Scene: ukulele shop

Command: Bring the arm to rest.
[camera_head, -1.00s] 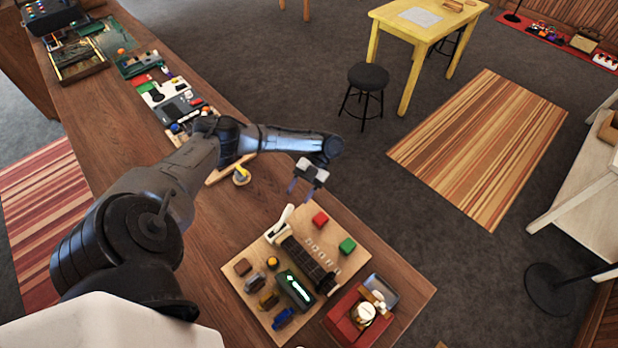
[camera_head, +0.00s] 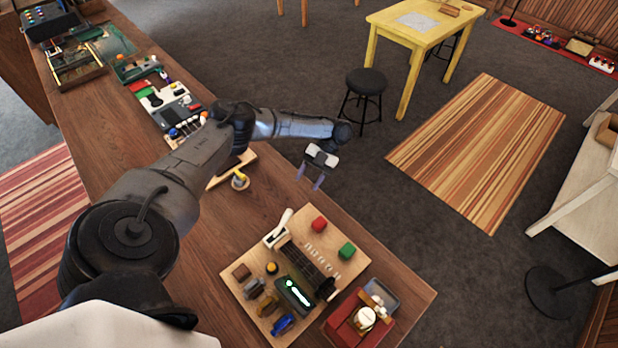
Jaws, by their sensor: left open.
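My left arm (camera_head: 190,170) reaches in from the lower left over the wooden counter. My left gripper (camera_head: 308,184) hangs from its end, past the counter's far edge, with its two fingers apart and nothing between them. It is above and beyond the wooden board (camera_head: 335,220) with the ukulele neck piece, and apart from it. My right gripper does not show.
Several trays line the counter's far left. A black stool (camera_head: 367,82) and yellow table (camera_head: 404,35) stand beyond.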

